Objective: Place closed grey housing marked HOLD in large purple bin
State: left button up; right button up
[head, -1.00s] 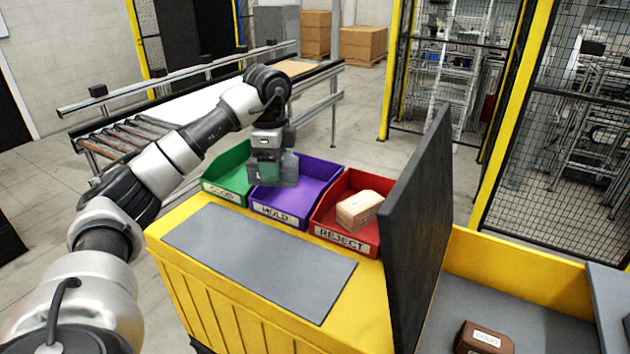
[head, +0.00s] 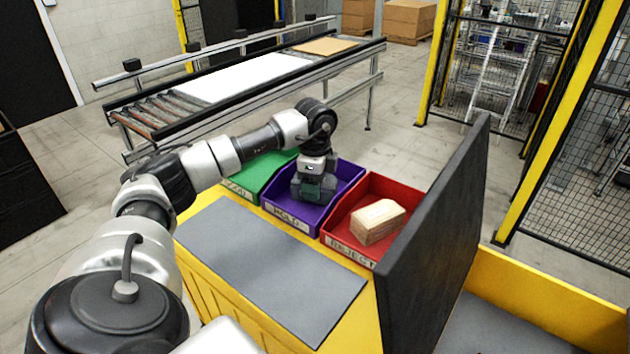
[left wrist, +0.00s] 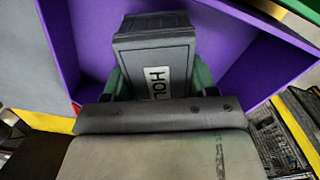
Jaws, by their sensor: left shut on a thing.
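The purple bin (head: 345,176) with a HOLD label stands between the green and red bins on the yellow cart. My left gripper (head: 314,192) reaches down into it from above. In the left wrist view, a grey closed housing (left wrist: 152,50) with a white label, partly covered but starting HOL, sits between the green-sided fingers (left wrist: 158,85). The gripper is shut on it. Purple bin walls (left wrist: 85,35) surround the housing there. Whether the housing touches the bin floor cannot be told. My right gripper is not in view.
The green bin (head: 262,172) is at the left. A tall dark panel (head: 436,240) stands right of the red bin. The grey mat (head: 270,265) in front is clear. A roller conveyor (head: 150,118) runs behind.

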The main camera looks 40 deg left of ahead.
pick_arm(q)
jog(key=shift+s+f, duration=0.1)
jog(key=shift+f, duration=0.3)
jog(key=o, duration=1)
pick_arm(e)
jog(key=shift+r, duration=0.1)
pick_arm(q)
jog(key=shift+r, duration=0.2)
jog(key=shift+r+b, duration=0.25)
jog(key=shift+b, duration=0.05)
notch_tip(320, 180, up, 10)
jog(key=b, duration=0.2)
jog(key=shift+b, duration=0.3)
jog(key=shift+r, duration=0.75)
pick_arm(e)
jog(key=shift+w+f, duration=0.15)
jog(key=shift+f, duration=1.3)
